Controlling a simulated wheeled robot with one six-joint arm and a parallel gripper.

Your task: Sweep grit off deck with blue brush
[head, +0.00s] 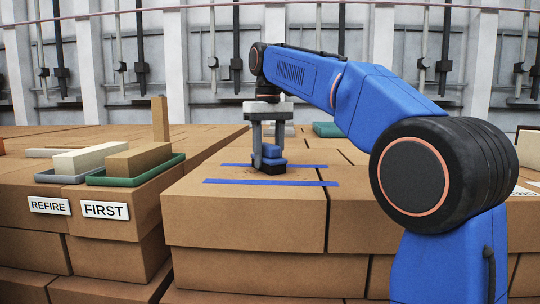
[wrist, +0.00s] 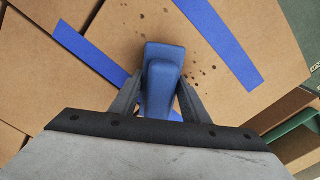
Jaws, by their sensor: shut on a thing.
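The blue brush (head: 270,157) is upright in my gripper (head: 268,148), which is shut on its handle. Its dark bristles are down at the brick deck (head: 250,215), between two blue tape strips. In the wrist view the blue brush (wrist: 163,75) sits between the fingers of my gripper (wrist: 158,95). Dark specks of grit (wrist: 192,72) lie on the deck to the right of and beyond the brush. Some grit (head: 249,170) also shows left of the brush in the head view. The deck under the brush is hidden.
The near blue tape (head: 270,183) lies across the deck. A green tray (head: 136,175) marked FIRST holds a brown brick, and a grey tray (head: 62,179) marked REFIRE holds a pale brick, both at the left. A wooden post (head: 160,118) stands behind them. A teal object (head: 328,129) lies farther back.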

